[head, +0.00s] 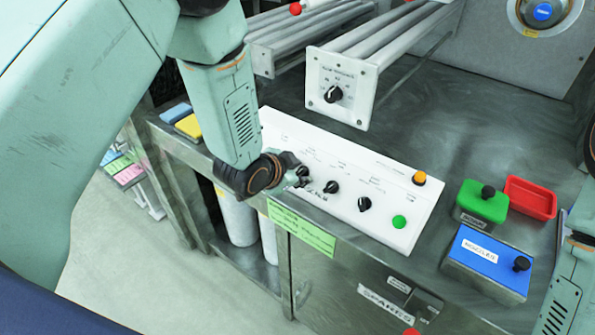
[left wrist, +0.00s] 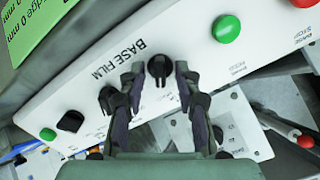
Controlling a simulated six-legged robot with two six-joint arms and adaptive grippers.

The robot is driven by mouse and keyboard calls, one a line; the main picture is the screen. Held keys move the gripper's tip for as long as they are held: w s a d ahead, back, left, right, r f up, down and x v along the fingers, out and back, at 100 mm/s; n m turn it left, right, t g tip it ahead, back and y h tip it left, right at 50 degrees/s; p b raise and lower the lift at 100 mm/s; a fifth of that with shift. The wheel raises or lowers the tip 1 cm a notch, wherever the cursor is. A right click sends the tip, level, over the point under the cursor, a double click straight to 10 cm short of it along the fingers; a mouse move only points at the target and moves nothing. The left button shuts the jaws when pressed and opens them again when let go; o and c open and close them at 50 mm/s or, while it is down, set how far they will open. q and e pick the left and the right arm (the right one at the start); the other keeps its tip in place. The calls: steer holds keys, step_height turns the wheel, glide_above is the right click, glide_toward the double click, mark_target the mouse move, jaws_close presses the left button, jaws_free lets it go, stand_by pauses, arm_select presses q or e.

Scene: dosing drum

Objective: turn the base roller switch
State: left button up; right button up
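The white control panel (head: 380,237) carries a row of black rotary knobs. The leftmost knob in the head view (head: 303,171) is partly covered by my left gripper (head: 299,178). In the left wrist view a black knob (left wrist: 160,69), beside the label "BASE FILM" (left wrist: 110,52), sits between the fingertips of my left gripper (left wrist: 156,82). The fingers are spread, with a gap on both sides of the knob. Two more knobs (head: 331,187) (head: 364,204) lie to the right. The labels near the knobs are too small to read. My right gripper is out of view; part of my right arm shows.
The panel has a green button (head: 399,222) and an orange one (head: 419,178). A green box (head: 482,202), a red tray (head: 531,197) and a blue box (head: 487,262) stand right. Another green button (left wrist: 227,28) shows in the wrist view.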

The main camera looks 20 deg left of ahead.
arm_select(q)
steer(key=shift+r, duration=0.1)
steer(key=v, duration=1.2)
steer(key=s+a+f+n+g+y+b, duration=0.1)
steer(key=s+f+n+g+b, duration=0.3)
steer(key=s+f, duration=1)
steer(key=s+a+f+n+g+y+b, duration=0.1)
steer(key=s+a+f+n+g+b, duration=0.2)
steer(key=s+f, duration=1.2)
step_height(320, 180, down, 3)
steer(key=n+g+b, duration=0.2)
steer(key=n+b, duration=0.1)
steer(key=shift+g+y, duration=0.3)
steer(key=shift+y, duration=0.1)
steer(key=shift+s, duration=0.2)
